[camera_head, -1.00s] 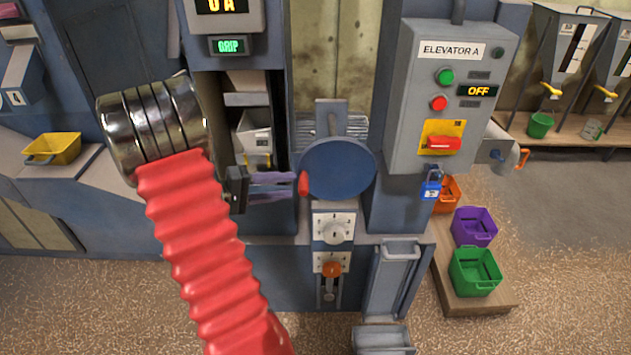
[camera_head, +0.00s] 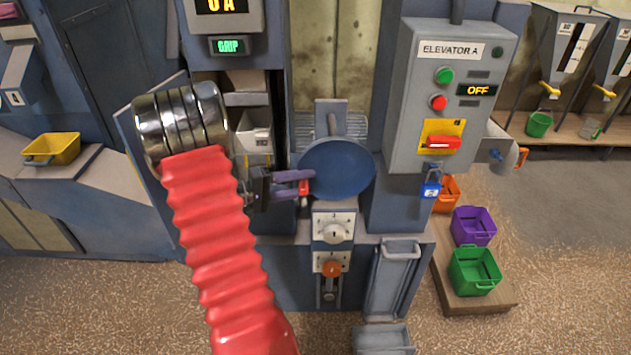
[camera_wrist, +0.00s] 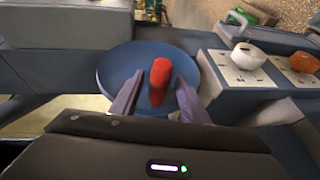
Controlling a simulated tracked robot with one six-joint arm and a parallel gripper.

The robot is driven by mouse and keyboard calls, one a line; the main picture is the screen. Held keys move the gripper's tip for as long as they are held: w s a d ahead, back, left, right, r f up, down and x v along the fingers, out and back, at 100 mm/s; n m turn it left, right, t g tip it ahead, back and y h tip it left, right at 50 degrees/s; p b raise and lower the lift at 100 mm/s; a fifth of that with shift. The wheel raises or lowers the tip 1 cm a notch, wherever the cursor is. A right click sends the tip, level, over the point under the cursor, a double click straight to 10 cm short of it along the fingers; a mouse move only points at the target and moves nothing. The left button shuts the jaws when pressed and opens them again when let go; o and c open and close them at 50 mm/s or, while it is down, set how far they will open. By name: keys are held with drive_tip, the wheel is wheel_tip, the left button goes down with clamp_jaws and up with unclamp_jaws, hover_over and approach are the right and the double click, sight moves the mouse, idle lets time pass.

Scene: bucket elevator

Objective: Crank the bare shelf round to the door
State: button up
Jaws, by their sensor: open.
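The crank is a round blue disc (camera_head: 338,168) with a red handle (camera_head: 304,188) at its left side in the head view. My gripper (camera_head: 304,184) is open, with its purple fingers reaching to the handle. In the wrist view the red handle (camera_wrist: 158,80) stands between the two spread fingers, and the disc (camera_wrist: 118,68) lies behind them. I cannot tell whether either finger touches the handle. In the doorway left of the crank, a pale grey bucket (camera_head: 254,128) shows inside; my arm hides part of the opening. I see no bare shelf clearly.
The control box (camera_head: 455,100) labelled ELEVATOR A reads OFF; its red switch (camera_head: 443,142) has a blue padlock (camera_head: 431,190) below it. A white dial (camera_head: 334,229) and an orange knob (camera_head: 331,269) sit under the crank. Coloured bins stand at right.

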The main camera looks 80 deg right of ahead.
sight(315, 181)
drive_tip(key=shift+x, duration=2.15)
drive_tip(key=shift+f, duration=0.1)
clamp_jaws()
